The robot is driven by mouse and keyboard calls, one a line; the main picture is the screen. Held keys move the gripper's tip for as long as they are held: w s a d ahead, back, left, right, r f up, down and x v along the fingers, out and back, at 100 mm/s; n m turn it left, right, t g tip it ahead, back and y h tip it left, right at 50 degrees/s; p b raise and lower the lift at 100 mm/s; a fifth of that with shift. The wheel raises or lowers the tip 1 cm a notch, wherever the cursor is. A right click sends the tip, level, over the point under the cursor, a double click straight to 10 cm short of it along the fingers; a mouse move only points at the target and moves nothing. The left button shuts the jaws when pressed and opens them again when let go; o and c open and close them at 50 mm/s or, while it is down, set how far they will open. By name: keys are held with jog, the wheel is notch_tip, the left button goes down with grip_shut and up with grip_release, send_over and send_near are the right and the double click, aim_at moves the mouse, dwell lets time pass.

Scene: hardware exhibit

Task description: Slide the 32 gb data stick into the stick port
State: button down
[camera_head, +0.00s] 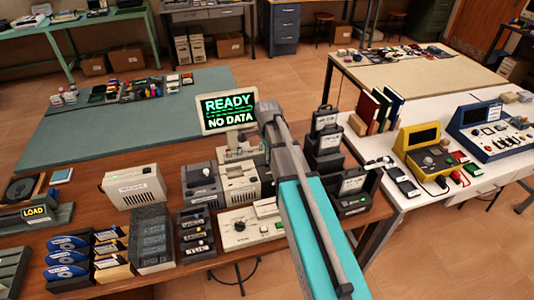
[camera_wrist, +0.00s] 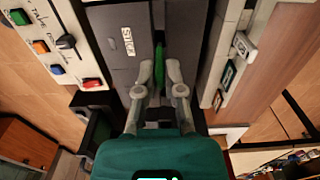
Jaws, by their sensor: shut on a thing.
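In the wrist view my gripper (camera_wrist: 159,72) has its two grey fingers closed around a narrow green piece (camera_wrist: 159,62). It looks like the data stick, but its 32 GB marking cannot be read. Beside and beyond the fingertips is a dark grey unit with a label reading STICK (camera_wrist: 128,42). A narrow dark gap runs past its right side, and the port opening cannot be made out. I cannot tell whether the green piece touches the unit. In the head view my teal arm covers part of the bench and my fingertips cannot be made out.
A monitor (camera_head: 229,113) reads READY, NO DATA. Pale boxy devices (camera_head: 134,187) and a flat white panel with a knob (camera_head: 250,225) crowd the brown bench. Discs (camera_head: 66,256) lie at left. Dark stands (camera_head: 325,140) rise right of my arm.

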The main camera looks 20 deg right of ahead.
aim_at(268, 161)
jog(key=shift+f+b, duration=0.55)
jog(key=shift+f, duration=0.05)
dwell(1.2)
jog(key=shift+f+b, duration=1.15)
jog(key=c, duration=0.7)
grip_release()
jog(key=shift+r+p, duration=4.05)
